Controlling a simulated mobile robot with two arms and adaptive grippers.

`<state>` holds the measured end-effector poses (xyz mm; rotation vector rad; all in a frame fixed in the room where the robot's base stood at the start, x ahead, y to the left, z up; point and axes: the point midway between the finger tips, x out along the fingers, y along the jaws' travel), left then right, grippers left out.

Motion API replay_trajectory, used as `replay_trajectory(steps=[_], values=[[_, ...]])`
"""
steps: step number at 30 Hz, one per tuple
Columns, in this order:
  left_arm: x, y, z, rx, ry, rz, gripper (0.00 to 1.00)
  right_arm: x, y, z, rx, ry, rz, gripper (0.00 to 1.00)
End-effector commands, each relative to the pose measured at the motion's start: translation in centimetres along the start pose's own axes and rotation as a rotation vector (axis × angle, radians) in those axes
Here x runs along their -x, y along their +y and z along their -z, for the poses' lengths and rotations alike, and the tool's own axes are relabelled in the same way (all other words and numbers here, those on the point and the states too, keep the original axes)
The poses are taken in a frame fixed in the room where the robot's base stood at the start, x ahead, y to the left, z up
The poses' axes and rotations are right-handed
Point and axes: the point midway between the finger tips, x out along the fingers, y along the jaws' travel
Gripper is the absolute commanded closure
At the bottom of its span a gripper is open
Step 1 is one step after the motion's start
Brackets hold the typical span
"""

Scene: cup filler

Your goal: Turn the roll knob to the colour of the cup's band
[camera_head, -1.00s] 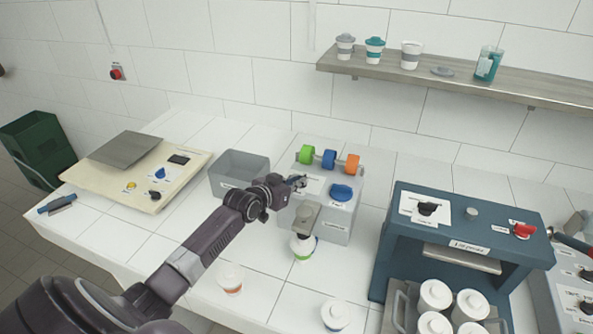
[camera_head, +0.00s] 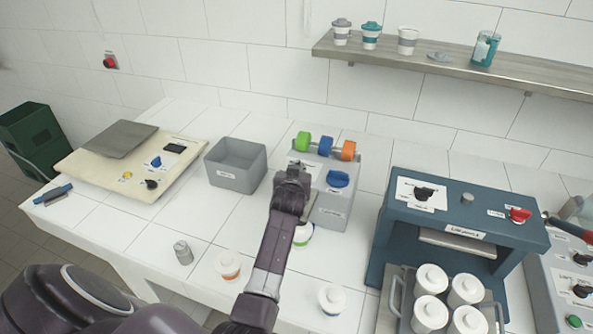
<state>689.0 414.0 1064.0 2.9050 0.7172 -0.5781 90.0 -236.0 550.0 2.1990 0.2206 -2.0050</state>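The grey roll machine (camera_head: 352,200) carries a green roll (camera_head: 303,141), a blue roll (camera_head: 325,146) and an orange roll (camera_head: 348,150) along its back. A blue round cap (camera_head: 338,180) is on its top right. My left gripper (camera_head: 293,172) is over the white panel at the machine's top left. It hides the roll knob and its pointer, and its fingers are too small to read. A white cup with a green band (camera_head: 303,236) stands at the machine's front, partly hidden behind my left arm. My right gripper is not in view.
A cup with an orange band (camera_head: 228,265), one with a blue band (camera_head: 331,299) and a grey canister (camera_head: 183,252) stand in front. A grey bin (camera_head: 236,168) is left of the machine. A blue machine (camera_head: 455,225) with several lidded cups stands right.

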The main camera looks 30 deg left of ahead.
Motion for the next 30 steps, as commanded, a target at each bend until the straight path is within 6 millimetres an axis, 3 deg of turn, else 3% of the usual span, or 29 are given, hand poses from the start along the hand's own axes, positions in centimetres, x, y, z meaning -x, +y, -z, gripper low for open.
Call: replay_trajectory(steps=[16,17,21,30], values=[[-0.01,0.08,0.04,0.008,0.001,0.018,1.0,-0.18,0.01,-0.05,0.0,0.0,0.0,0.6],[-0.01,0.08,0.04,0.008,0.001,0.018,0.89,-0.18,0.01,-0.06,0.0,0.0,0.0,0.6],[-0.01,0.07,0.04,0.007,0.001,0.018,0.74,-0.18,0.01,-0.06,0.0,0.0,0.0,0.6],[0.04,0.05,0.22,0.007,0.002,0.018,0.74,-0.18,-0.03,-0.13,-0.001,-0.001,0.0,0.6]])
